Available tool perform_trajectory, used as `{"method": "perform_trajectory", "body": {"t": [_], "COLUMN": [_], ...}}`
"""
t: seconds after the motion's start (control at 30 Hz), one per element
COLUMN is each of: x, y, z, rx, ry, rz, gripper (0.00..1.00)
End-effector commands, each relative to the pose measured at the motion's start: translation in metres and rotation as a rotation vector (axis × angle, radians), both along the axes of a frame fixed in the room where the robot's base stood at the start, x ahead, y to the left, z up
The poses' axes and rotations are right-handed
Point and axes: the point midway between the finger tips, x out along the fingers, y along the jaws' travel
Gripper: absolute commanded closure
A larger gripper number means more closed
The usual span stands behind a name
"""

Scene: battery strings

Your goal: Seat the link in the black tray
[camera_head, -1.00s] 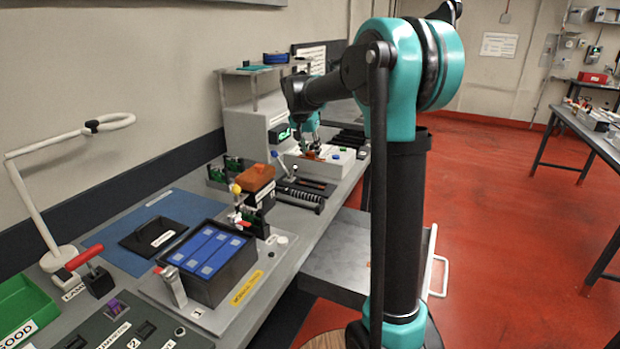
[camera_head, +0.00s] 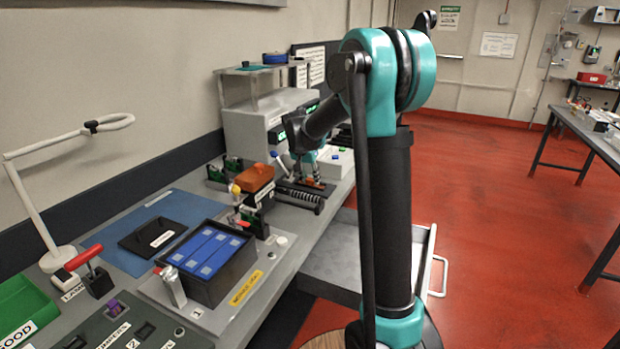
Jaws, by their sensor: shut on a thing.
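My gripper (camera_head: 312,176) is at the far part of the bench, low, beside the grey machine. It is shut on a small copper-coloured piece, which looks like the link (camera_head: 317,184); its outline is small and partly covered by the fingers. A black open-topped tray (camera_head: 232,283) holding blue cells stands nearer on a grey base plate with a yellow label. A flat black tray (camera_head: 135,243) with a white label lies on the blue mat to its left. My gripper is well apart from both trays.
A clamp fixture with an orange-brown block (camera_head: 254,178) and a black ribbed roller (camera_head: 300,199) stand between my gripper and the cell tray. The grey machine (camera_head: 245,132) is behind. A red-handled lever (camera_head: 85,258) and a green bin (camera_head: 25,302) are at the near left.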

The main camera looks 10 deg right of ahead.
Motion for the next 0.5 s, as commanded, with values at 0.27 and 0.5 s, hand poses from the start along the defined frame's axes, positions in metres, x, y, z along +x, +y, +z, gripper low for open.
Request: {"method": "perform_trajectory", "body": {"t": [0.27,0.5], "x": [0.0,0.0], "y": [0.0,0.0], "z": [-0.0024,-0.0023], "rx": [0.0,0.0], "ry": [0.0,0.0], "rz": [0.0,0.0], "gripper": [0.54,0.49]}}
